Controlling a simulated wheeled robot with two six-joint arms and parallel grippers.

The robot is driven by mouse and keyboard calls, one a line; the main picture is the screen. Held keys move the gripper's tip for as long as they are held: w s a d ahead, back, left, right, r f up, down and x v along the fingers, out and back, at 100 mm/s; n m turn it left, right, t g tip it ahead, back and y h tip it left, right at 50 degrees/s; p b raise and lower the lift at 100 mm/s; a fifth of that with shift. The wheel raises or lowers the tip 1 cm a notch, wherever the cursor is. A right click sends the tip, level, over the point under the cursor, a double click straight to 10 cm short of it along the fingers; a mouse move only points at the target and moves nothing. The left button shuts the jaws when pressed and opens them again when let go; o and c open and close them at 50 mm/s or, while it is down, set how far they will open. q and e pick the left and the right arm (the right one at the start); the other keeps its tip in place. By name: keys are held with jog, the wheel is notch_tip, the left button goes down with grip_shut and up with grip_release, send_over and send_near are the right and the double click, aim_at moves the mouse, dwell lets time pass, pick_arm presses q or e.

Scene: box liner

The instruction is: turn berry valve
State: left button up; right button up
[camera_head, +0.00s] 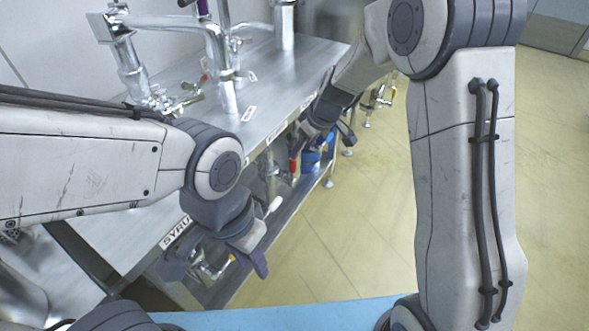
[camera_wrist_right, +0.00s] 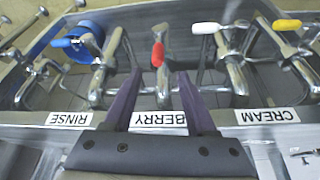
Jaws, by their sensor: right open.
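The berry valve shows in the right wrist view as a metal pipe fitting with a red lever (camera_wrist_right: 158,55), above the label BERRY (camera_wrist_right: 160,118), which reads upside down. My right gripper (camera_wrist_right: 158,78) is open, with its two purple fingers either side of the valve's pipe, below the red lever. I cannot tell whether they touch the pipe. In the head view, my right gripper (camera_head: 321,140) hangs beside the table's edge near a red handle (camera_head: 293,168). My left gripper (camera_head: 217,265) appears open, low by the SYRUP label (camera_head: 175,232), with pipework between its fingers.
A blue-levered valve (camera_wrist_right: 62,43) over RINSE stands left in the right wrist view. White-levered (camera_wrist_right: 206,28) and yellow-levered (camera_wrist_right: 287,25) valves stand right, near CREAM. In the head view, pipes (camera_head: 222,60) rise from the metal tabletop (camera_head: 285,75). The yellow floor (camera_head: 350,220) is open.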

aim_at(294, 162)
jog(key=x, duration=1)
jog(key=shift+w+f+b, duration=0.15)
jog(key=shift+w+b, duration=0.05)
jog(key=shift+b, duration=0.1)
grip_shut()
jog(key=shift+s, duration=0.1)
dwell(0.8)
